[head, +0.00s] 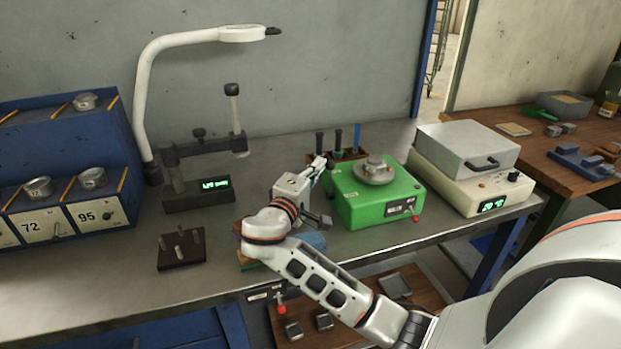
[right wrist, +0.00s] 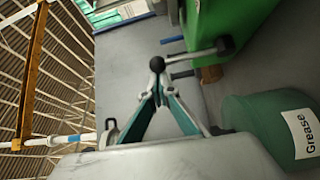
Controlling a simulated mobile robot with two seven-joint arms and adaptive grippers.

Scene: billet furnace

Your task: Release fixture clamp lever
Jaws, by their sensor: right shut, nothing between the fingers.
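A green machine (head: 375,190) stands on the bench with a round metal piece (head: 374,168) on top. A short lever with a red knob (head: 415,217) sticks out at its front right. Another red knob (head: 282,309) shows at the bench's front edge. I cannot tell by label which is the clamp lever. My right gripper (head: 320,164) is left of the green machine, apart from both red knobs. In the right wrist view, its fingers (right wrist: 157,90) are closed together and empty, with a black knob (right wrist: 157,64) just past the tips. My left gripper is out of view.
Black-handled tools (head: 319,142) stand in a rack behind my gripper. A grease container (right wrist: 262,128) shows in the right wrist view. A tester with a display (head: 202,194) and a pegged dark block (head: 181,248) stand left. A grey-lidded box (head: 466,148) stands right.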

